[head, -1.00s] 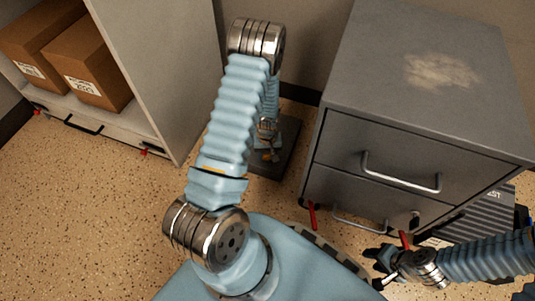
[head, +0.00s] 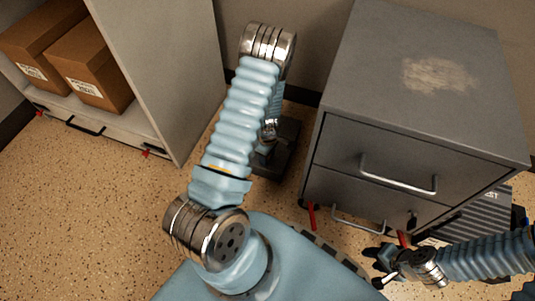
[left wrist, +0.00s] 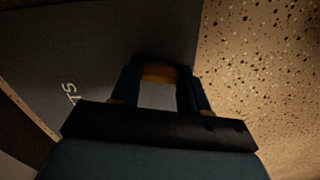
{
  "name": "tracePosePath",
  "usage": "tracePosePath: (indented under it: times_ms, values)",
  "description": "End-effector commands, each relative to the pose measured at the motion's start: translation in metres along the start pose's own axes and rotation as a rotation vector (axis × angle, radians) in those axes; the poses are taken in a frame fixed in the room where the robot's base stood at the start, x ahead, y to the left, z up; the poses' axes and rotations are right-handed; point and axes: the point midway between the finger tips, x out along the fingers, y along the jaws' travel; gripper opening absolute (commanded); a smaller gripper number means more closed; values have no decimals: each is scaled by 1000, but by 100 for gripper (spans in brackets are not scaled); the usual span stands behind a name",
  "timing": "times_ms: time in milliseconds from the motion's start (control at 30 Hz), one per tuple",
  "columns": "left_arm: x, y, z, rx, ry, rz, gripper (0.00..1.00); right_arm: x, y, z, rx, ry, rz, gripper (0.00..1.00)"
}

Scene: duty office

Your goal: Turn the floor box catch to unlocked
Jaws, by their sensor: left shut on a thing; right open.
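The floor box (head: 284,150) is a dark flat box on the floor between the shelf unit and the grey cabinet, partly behind my left arm. In the left wrist view its dark grey top (left wrist: 100,40) carries pale lettering. An orange-brown catch (left wrist: 158,73) shows between the fingertips of my left gripper (left wrist: 160,78). The gripper is shut on it, low over the box. In the head view the catch is hidden behind my left arm. I cannot tell which way the catch is turned. My right gripper (head: 376,269) is open and empty at the lower right.
The grey cabinet (head: 410,100) stands close to the box's right, with drawer handles facing forward. A shelf unit (head: 160,70) with two brown cartons (head: 88,75) stands to the left. A dark ribbed case (head: 470,220) is at the right. Speckled floor (head: 80,210) is open at left.

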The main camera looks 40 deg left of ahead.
Motion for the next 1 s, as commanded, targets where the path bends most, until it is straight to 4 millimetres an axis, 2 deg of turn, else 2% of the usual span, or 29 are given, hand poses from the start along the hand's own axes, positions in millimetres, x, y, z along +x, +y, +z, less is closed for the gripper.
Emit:
tracePosePath:
  times_ms: [400, 967, 1000]
  values:
    - [0, 0, 0, -200, -1, -1, 14, -6, -2, 0, 0, -2, 0, 43]
    - [0, 0, 0, -233, -1, 0, 14, -6, -2, 0, 0, -2, 0, 43]
    - [0, 0, 0, -233, -1, 0, 46, -6, -2, 0, 0, -2, 0, 43]
